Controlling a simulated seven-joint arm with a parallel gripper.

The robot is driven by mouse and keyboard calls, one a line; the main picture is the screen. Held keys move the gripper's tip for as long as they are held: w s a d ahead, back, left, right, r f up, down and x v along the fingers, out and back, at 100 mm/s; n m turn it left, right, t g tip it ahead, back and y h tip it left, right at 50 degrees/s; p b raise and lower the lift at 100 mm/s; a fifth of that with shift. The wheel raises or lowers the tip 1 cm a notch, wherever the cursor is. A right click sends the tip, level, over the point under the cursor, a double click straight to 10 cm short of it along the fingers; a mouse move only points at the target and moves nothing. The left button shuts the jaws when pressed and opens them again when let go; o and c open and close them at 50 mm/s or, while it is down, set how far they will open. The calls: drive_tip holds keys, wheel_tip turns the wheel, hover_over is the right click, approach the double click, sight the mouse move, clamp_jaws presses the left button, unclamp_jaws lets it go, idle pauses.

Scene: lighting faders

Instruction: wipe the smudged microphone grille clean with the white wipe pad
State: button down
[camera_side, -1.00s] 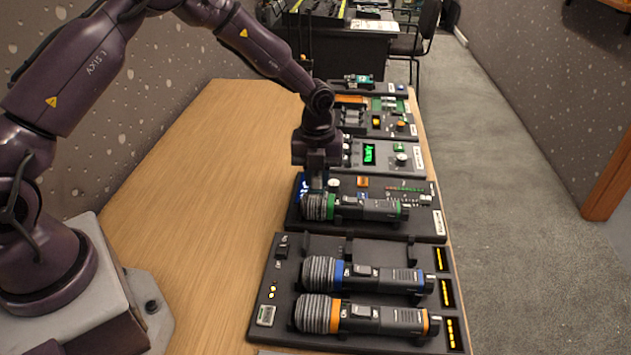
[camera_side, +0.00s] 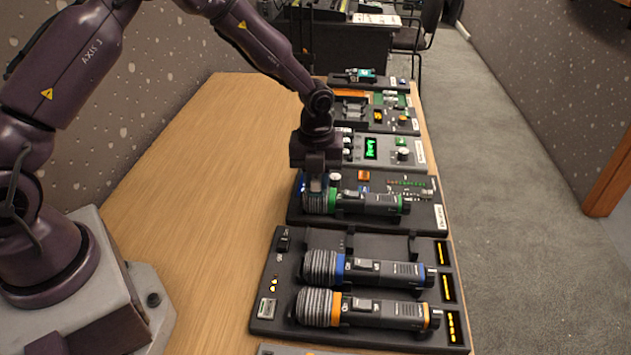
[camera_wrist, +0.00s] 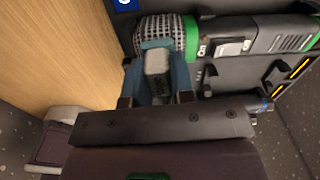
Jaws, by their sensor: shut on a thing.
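The green-ringed microphone (camera_side: 365,203) lies across a dark panel, its grey mesh grille (camera_side: 314,203) at the left end. My gripper (camera_side: 317,182) is above that grille, pointing down. In the wrist view my gripper (camera_wrist: 160,70) is shut on a light grey-white pad (camera_wrist: 157,63), its blue fingers on either side. The pad's far end is at the grille (camera_wrist: 165,28); I cannot tell whether it presses on it. The pad and fingers hide part of the grille, and no smudge can be made out.
A blue-ringed microphone (camera_side: 370,270) and an orange-ringed microphone (camera_side: 368,309) lie in a dark rack (camera_side: 262,310) nearer the side camera. More equipment panels (camera_side: 375,150) stand behind. The wooden table (camera_side: 190,190) is bare to the left.

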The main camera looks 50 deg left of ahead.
drive_tip(key=shift+w+a, duration=1.1)
drive_tip(key=shift+a, duration=0.05)
drive_tip(key=shift+s+d, duration=1.95)
drive_tip(key=shift+d, duration=0.05)
drive_tip(key=shift+s+d+r, duration=0.1)
drive_tip(key=shift+s+d, duration=0.05)
drive_tip(key=shift+s, duration=0.05)
wheel_tip(320, 180, up, 8)
